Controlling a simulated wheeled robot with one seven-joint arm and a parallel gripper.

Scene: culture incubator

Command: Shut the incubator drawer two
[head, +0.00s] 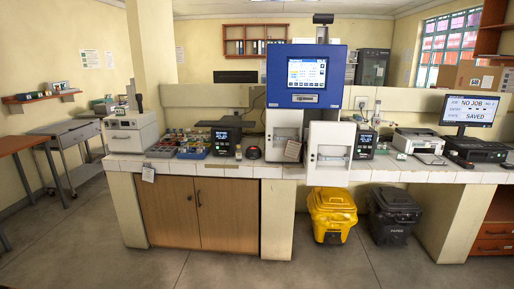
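The incubator (307,78) is a tall blue and white cabinet with a lit screen, standing on the white-tiled bench in the middle of the head view. Below its screen are two white fronts side by side. The left front (284,119) sits back near the body. The right drawer (329,136) stands out toward me, with its front larger and lower in the picture, reaching past the bench edge. No number is readable on either, so I cannot tell by label which is drawer two. My gripper is not in view.
A yellow bin (332,217) stands on the floor below the pulled-out drawer, with a dark bin (393,217) to its right. The bench (218,170) carries racks, small devices, a printer (418,142) and a monitor (469,109). The floor in front is clear.

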